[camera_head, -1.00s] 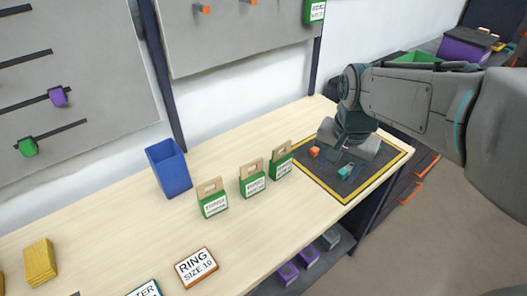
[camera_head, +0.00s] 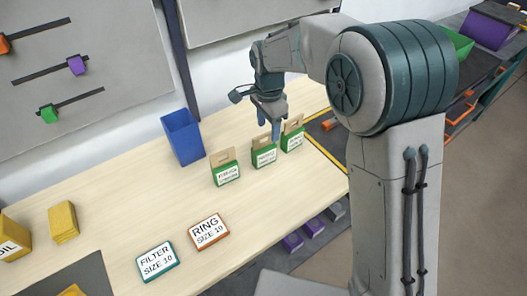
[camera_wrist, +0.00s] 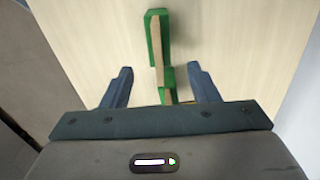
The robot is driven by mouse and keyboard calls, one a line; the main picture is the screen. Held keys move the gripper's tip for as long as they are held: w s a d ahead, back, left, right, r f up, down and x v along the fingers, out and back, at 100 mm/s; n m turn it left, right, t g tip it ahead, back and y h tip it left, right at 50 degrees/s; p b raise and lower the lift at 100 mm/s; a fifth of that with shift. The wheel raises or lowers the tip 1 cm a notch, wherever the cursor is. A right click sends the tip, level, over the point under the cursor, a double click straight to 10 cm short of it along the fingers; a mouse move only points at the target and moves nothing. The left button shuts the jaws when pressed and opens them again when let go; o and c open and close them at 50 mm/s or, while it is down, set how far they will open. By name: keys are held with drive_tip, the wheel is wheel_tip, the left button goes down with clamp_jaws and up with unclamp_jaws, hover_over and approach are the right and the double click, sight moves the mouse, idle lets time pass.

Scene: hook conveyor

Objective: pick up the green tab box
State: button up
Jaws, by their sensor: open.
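Three green tab boxes with tan handle tabs and white labels stand upright in a row: the left box (camera_head: 226,175), the middle box (camera_head: 264,156) and the right box (camera_head: 292,141). My gripper (camera_head: 269,124) is open, pointing down above the middle box and close to its tab. In the wrist view, green box parts and a tan tab (camera_wrist: 158,62) lie between the two spread blue fingers, with clear gaps on both sides. I cannot tell there whether the green parts belong to one box or two. Nothing is held.
A blue bin (camera_head: 182,137) stands behind the left box. The filter sign (camera_head: 157,261) and ring sign (camera_head: 208,231) lie near the front. Yellow boxes (camera_head: 63,222) are at the left. A yellow-edged dark mat (camera_head: 328,137) lies to the right. The table front centre is clear.

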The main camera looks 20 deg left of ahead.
sight(269, 144)
drive_tip(key=shift+w+d+f+p, duration=0.1)
drive_tip(key=shift+f+p, duration=0.3)
drive_tip(key=shift+f, duration=1.55)
drive_tip(key=shift+d+f+p, duration=0.1)
drive_tip(key=shift+f+p, duration=0.25)
drive_tip(key=shift+f, duration=1.6)
drive_tip(key=c, duration=1.1)
